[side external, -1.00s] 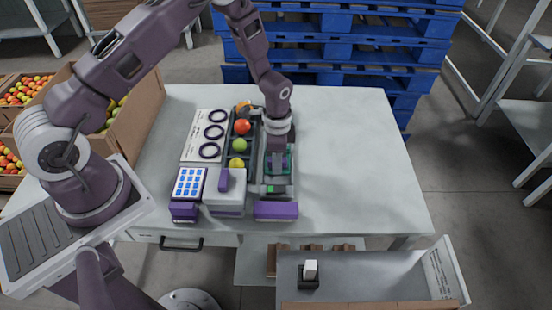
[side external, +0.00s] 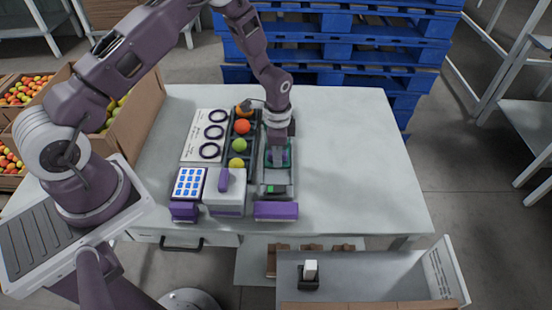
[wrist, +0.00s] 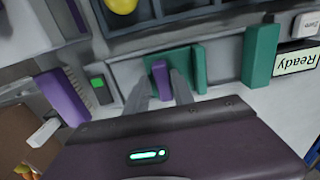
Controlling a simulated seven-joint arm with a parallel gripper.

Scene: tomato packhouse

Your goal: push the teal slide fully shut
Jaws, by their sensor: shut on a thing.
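The teal slide (wrist: 183,58) lies in a grey channel and carries an upright purple tab (wrist: 160,78). My gripper (wrist: 161,92) is shut on this tab, one finger on each side. In the wrist view a teal block (wrist: 262,55) stands to the right of the slide, with a bare gap between them. In the side external view my gripper (side external: 277,158) reaches down into the channel, and the slide (side external: 287,158) is partly hidden by it.
A purple block (side external: 276,210) stands at the near end of the channel, by a green light (side external: 270,188). A tray of tomatoes (side external: 239,160) runs close along the left side. A "Ready" label (wrist: 297,62) shows beyond the teal block. The table (side external: 350,150) is clear on the right.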

